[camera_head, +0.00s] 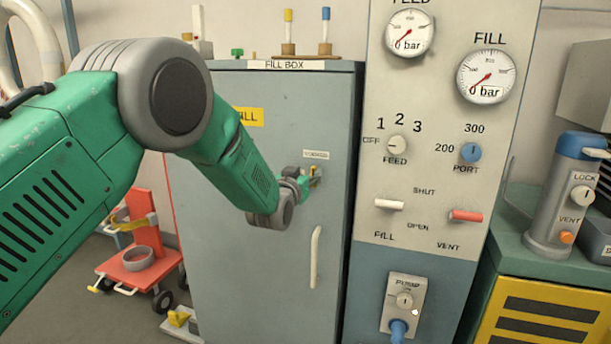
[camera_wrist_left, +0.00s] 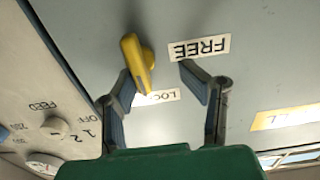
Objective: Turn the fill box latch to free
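The grey fill box (camera_head: 250,220) stands upright with its door facing me. Its small yellow latch (camera_wrist_left: 136,62) shows in the left wrist view, with its narrow end over the partly covered LOCKED label (camera_wrist_left: 157,97). The FREE label (camera_wrist_left: 199,47) is beside it. My left gripper (camera_head: 306,181) is at the door in the head view, mostly screening the latch there. In the left wrist view my left gripper (camera_wrist_left: 154,74) is open, with the latch close to its left-hand finger. I cannot tell whether they touch. My right gripper is out of view.
A pale vertical door handle (camera_head: 315,257) is below my left gripper. The gauge panel (camera_head: 440,170) with knobs and levers stands right of the box. Pegs (camera_head: 288,32) stand on top of the box. A red cart (camera_head: 140,262) is at the left.

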